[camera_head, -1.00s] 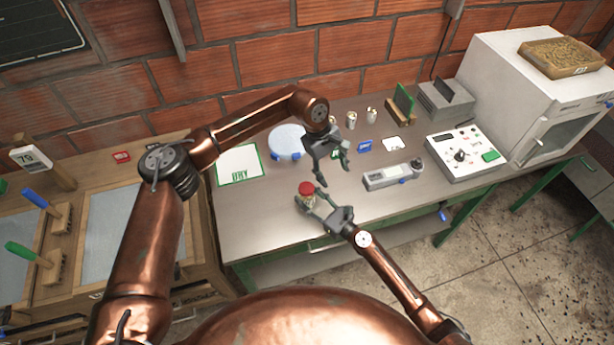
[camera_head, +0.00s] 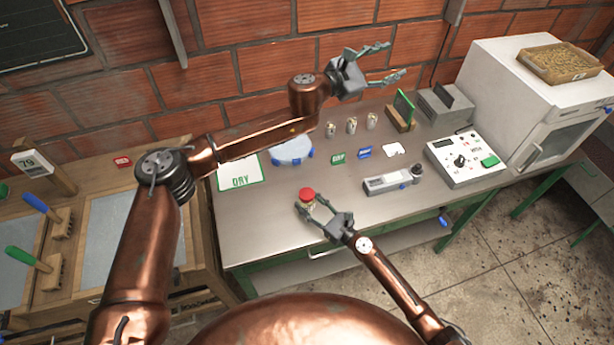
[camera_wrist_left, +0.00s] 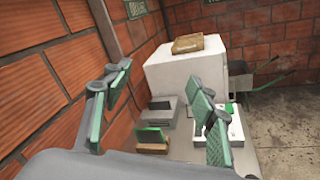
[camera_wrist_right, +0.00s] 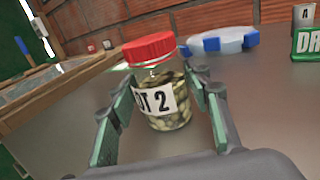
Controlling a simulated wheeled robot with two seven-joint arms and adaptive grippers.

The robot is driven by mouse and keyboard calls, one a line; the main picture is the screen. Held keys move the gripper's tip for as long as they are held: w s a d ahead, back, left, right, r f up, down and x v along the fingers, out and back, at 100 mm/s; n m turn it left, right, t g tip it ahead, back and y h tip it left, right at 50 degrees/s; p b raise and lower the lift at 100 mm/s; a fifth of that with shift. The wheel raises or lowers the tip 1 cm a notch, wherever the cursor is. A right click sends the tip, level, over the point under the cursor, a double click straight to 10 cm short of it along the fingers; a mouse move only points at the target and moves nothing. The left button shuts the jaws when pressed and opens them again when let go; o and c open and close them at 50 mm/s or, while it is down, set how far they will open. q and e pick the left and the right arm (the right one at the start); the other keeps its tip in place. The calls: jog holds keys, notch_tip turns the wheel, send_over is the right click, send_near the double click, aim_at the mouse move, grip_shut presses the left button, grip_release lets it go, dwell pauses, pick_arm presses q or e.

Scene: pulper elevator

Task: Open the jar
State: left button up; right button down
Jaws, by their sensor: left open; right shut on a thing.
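The jar (camera_wrist_right: 160,98) is clear, filled with pale beans, and has a label ending in "OT 2". Its red lid (camera_wrist_right: 149,47) is on top. In the head view the red lid (camera_head: 307,194) shows near the table's front edge. My right gripper (camera_head: 311,208) is shut on the jar, with its fingers on either side of the glass in the right wrist view (camera_wrist_right: 162,120). The jar is upright. My left gripper (camera_head: 388,62) is open and empty, raised high over the back of the table near the brick wall. It also shows open in the left wrist view (camera_wrist_left: 165,105).
On the metal table (camera_head: 270,225) are a round white dish with blue clips (camera_head: 292,150), a DRY sheet (camera_head: 239,172), several small cans (camera_head: 351,125), a handheld meter (camera_head: 392,180) and a control box (camera_head: 465,157). A white oven (camera_head: 530,85) stands at the right.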

pick_arm(q)
jog(key=w+a+f+n+t+y, duration=0.2)
jog(key=w+a+f+n+y, duration=0.4)
jog(key=w+a+f, duration=0.15)
jog(key=n+g+y, duration=0.2)
jog(key=g+y, duration=0.7)
jog(key=g, duration=0.3)
send_over(307, 193)
notch_tip(307, 193, down, 25)
jog(key=shift+r, duration=0.1)
jog(key=shift+s+f+m, duration=0.1)
jog(key=shift+f+m, duration=0.2)
jog(key=shift+f, duration=0.05)
notch_tip(307, 193, down, 7)
jog(key=shift+f, duration=0.15)
